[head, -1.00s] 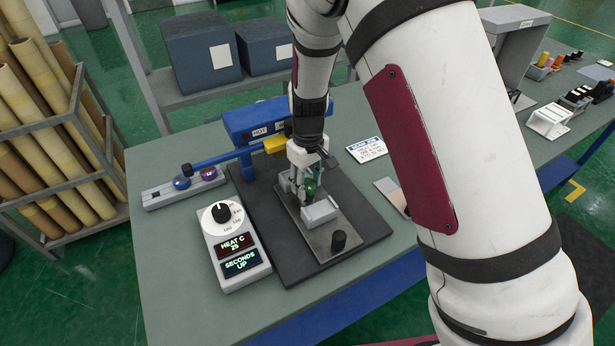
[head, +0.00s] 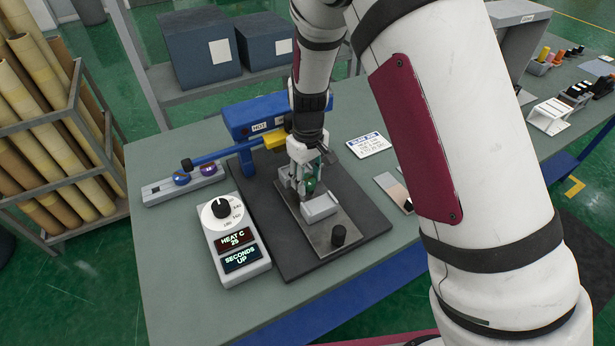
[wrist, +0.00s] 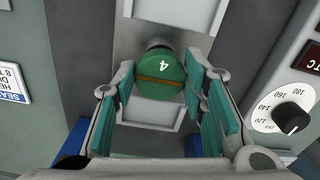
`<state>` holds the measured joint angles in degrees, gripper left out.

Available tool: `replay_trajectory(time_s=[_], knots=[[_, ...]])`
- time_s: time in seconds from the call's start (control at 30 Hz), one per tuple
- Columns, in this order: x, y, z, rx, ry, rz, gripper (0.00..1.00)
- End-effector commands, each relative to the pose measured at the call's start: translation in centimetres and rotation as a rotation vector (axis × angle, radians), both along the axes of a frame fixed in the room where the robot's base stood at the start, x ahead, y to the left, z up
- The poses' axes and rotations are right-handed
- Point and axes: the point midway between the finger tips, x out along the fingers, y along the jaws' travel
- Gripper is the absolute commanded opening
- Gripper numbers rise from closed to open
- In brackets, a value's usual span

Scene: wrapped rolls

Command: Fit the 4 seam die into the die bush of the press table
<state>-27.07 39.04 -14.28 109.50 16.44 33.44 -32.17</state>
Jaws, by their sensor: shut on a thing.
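The green seam die (wrist: 160,75), marked 4 with a brown band across it, sits between the teal finger pads of my gripper (wrist: 164,98) in the wrist view. In the head view the die (head: 311,187) shows as a small green shape low in my gripper (head: 306,180). My gripper is shut on it, just above or at the pale block (head: 320,208) on the press table (head: 318,234), a steel plate with a black knob. The die's underside and the bush opening are hidden, so I cannot tell whether the die is seated.
A blue press arm (head: 225,153) stands behind and left of my gripper. A rail (head: 163,189) with blue and purple dies lies at left. A control box (head: 234,240) with a dial stands left of the dark base. A printed card (head: 368,145) lies at right.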

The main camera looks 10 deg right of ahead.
Motion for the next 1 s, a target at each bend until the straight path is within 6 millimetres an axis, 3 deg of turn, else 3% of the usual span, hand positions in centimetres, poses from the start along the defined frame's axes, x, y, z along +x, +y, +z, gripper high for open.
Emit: replay_trajectory(time_s=[0.9, 0.93, 1.0], knots=[[0.0, 0.0, -2.0, 0.001, -0.001, 0.001, 0.01], [0.0, 0.0, -2.0, 0.001, -0.001, 0.001, 0.43], [0.0, 0.0, -2.0, 0.001, -0.001, 0.001, 0.59]])
